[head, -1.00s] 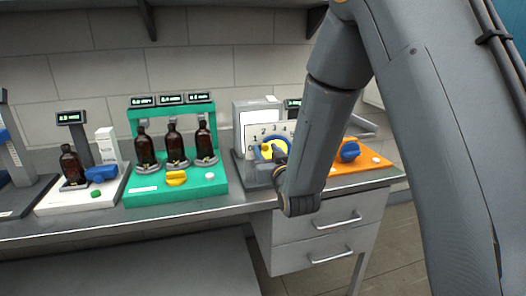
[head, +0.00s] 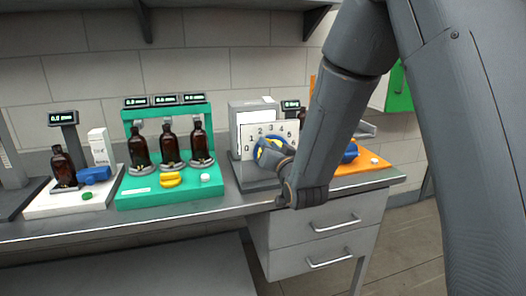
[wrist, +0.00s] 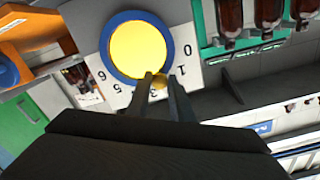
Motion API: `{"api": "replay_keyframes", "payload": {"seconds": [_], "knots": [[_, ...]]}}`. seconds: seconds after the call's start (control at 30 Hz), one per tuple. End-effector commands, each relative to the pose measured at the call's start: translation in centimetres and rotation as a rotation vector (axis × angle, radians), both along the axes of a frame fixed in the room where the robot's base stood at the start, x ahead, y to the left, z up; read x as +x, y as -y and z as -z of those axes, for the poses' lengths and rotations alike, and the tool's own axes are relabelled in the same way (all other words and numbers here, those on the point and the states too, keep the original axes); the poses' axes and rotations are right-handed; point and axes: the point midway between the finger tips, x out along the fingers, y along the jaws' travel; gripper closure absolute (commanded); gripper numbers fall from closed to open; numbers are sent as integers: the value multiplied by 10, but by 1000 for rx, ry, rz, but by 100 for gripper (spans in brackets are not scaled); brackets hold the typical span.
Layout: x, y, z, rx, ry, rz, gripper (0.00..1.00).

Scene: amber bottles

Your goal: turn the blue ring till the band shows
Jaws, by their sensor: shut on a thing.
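The blue ring (wrist: 111,64) surrounds a plain yellow disc (wrist: 136,48) on a pale numbered plate (wrist: 181,17) in the wrist view. A small yellow knob (wrist: 160,79) sits at the ring's edge, near the 3. My gripper (wrist: 161,77) is shut on this knob, with a finger on either side; the fingers hide part of the numbers. In the head view the ring (head: 257,157) and plate (head: 247,134) stand upright on a grey stand, and my gripper (head: 280,155) reaches in from the right, covering part of the ring. I cannot make out a separate band.
Left of the dial, a green stand (head: 135,201) holds amber bottles (head: 168,147). A white base (head: 50,208) with a bottle and blue part is farther left. An orange base (head: 352,184) is close on the right. Drawers (head: 330,218) are below the bench.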

Motion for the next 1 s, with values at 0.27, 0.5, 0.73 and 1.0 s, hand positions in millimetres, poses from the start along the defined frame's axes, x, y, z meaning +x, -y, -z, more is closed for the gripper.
{"api": "replay_keyframes", "payload": {"seconds": [0.27, 0.5, 0.73, 1.0], "knots": [[0, 0, -1, 0, 1, 0, 78], [0, 0, 0, -1, 0, 0, 62], [-5, 2, 0, -1, 0, 0, 62], [-45, 12, 1, -1, -1, 0, 62]]}}
